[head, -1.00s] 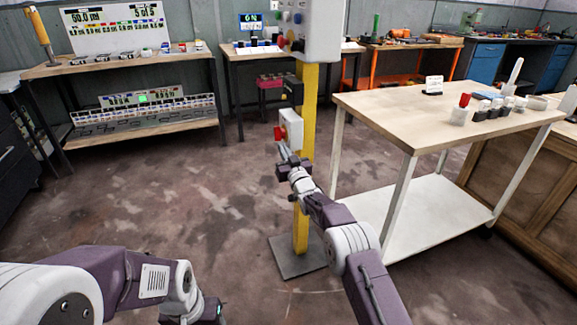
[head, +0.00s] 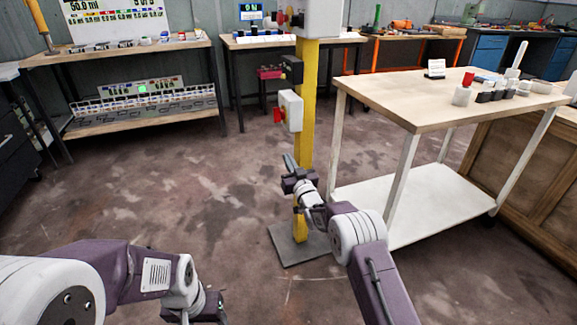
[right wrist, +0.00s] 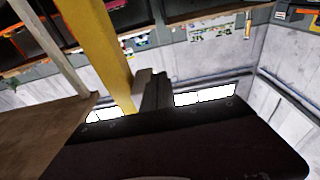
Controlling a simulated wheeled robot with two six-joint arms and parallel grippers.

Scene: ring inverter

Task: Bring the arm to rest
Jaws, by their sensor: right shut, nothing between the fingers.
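My right arm reaches forward from the bottom of the head view. Its gripper (head: 290,163) is shut and empty, in front of the yellow post and below the white box with a red knob (head: 288,111). The right wrist view shows the shut fingers (right wrist: 155,90) close together, with the yellow post (right wrist: 100,50) beside them at the left; I cannot tell the exact gap. My left arm is folded at the lower left of the head view. Its gripper end (head: 205,308) is partly cut off at the bottom edge, and its fingers do not show clearly.
The yellow post (head: 306,110) stands on a dark base plate (head: 300,246). A wooden-topped cart (head: 400,107) with cups and small blocks is to the right. Benches (head: 130,50) line the back. The floor at left centre is clear.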

